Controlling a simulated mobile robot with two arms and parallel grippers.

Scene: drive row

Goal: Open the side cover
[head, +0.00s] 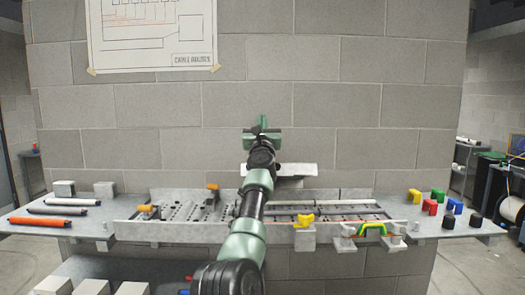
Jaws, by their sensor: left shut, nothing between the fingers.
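A long grey metal trough (180,228) lies along the bench, with perforated plates inside. I cannot tell for certain which part is the side cover. A yellow knob (303,220) and a green arched handle (371,229) sit on brackets at its front right. Orange handles stand at its left end (148,209) and back left (212,188). A pale flat panel (300,169) shows behind my arm, above the trough. My left gripper (263,122) is raised in front of the wall, shut and empty, above and apart from the trough. My arm hides the trough's middle.
Orange (40,222), white and dark markers lie on the bench at left, near grey blocks (105,189). Coloured clips (430,207) and black caps stand at right. A block wall (340,110) with a poster (150,35) rises close behind.

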